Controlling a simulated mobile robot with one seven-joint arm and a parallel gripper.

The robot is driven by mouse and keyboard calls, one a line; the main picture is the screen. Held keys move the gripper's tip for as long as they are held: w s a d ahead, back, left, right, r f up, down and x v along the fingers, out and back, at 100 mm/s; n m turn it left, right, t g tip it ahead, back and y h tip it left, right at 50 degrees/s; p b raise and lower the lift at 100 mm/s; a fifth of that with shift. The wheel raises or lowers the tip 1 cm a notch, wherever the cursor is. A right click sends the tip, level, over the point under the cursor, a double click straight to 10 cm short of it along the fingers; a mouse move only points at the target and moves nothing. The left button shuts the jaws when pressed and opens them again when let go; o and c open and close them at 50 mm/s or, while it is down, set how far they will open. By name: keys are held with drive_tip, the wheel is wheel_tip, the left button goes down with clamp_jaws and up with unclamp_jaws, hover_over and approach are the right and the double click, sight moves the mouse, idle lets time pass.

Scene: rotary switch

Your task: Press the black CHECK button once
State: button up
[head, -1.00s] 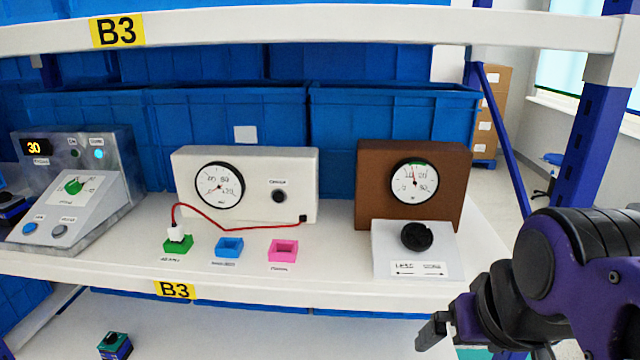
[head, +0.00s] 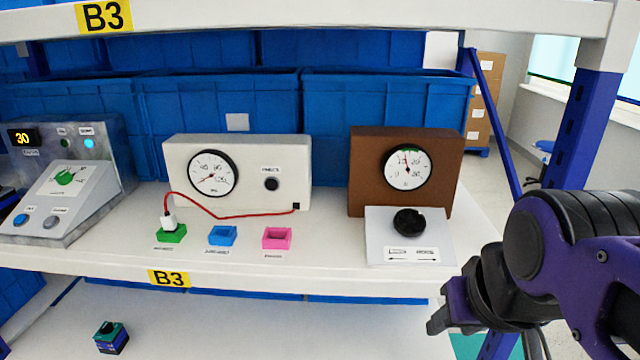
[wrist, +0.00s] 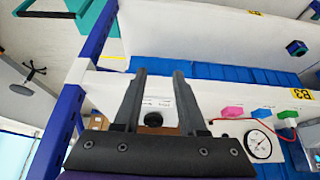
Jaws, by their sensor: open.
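The black CHECK button (head: 271,184) is a small round knob on the right of the white gauge box (head: 240,150), under a small blurred label. The box stands on the shelf and has a round dial (head: 212,174) on its left. My gripper (head: 438,322) is at the lower right of the head view, below and right of the box and apart from it. In the wrist view, my gripper (wrist: 158,75) shows two spread fingers with nothing held between them. The white box and its dial (wrist: 260,143) lie right of the fingers there; I cannot make out the button in that view.
A red cable runs from the white box to a plug in the green socket (head: 171,234). Blue (head: 222,236) and pink (head: 277,238) sockets sit beside it. A brown gauge box (head: 360,170) with a black rotary knob (head: 409,222) stands right. A blue shelf post (head: 577,140) rises beyond.

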clamp_jaws()
idle(1.2)
